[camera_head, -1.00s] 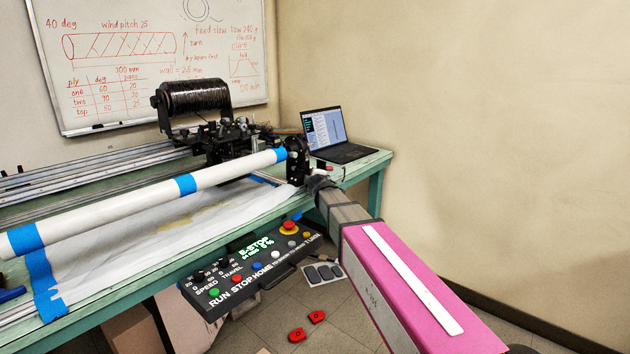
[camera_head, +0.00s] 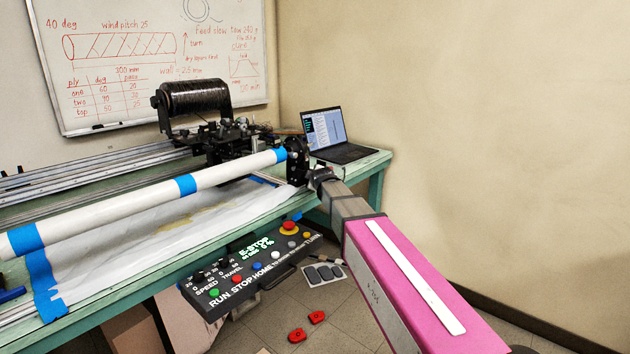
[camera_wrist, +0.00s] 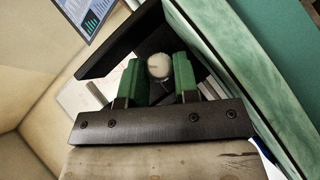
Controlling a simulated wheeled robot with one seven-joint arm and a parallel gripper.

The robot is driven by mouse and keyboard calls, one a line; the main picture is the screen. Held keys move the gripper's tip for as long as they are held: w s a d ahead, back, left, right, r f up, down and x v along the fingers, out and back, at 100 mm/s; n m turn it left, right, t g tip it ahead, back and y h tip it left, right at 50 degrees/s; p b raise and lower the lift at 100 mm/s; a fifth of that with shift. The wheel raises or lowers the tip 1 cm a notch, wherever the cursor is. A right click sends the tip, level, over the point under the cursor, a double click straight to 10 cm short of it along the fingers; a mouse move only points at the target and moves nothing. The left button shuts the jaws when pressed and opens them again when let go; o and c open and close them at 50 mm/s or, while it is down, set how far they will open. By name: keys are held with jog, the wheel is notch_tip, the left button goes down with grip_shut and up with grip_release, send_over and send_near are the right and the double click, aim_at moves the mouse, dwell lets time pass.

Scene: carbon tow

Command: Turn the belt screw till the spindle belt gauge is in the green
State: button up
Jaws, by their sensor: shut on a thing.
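My gripper (camera_wrist: 157,82) has green fingers on both sides of a round pale knob, which looks like the belt screw (camera_wrist: 158,65). It is shut on this knob in the wrist view. In the head view my arm reaches from the lower right to the black headstock (camera_head: 297,160) at the right end of the white mandrel (camera_head: 110,207). My gripper (camera_head: 316,177) is small there, and the screw cannot be made out. A belt gauge and its needle cannot be made out in either view.
The green bench (camera_head: 362,168) carries an open laptop (camera_head: 337,138) just behind my gripper. The fibre spool (camera_head: 195,97) stands behind the mandrel. A control panel (camera_head: 262,262) hangs at the bench front. Two red pieces (camera_head: 307,326) lie on the floor. The right side is clear.

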jog(key=shift+d, duration=0.1)
dwell(0.3)
jog(key=o, duration=0.6)
jog(key=shift+o, duration=0.2)
jog(key=shift+s, duration=0.1)
jog(key=v, duration=1)
jog(key=shift+s+r, duration=0.2)
jog(key=shift+r, duration=0.1)
jog(key=shift+d, duration=0.1)
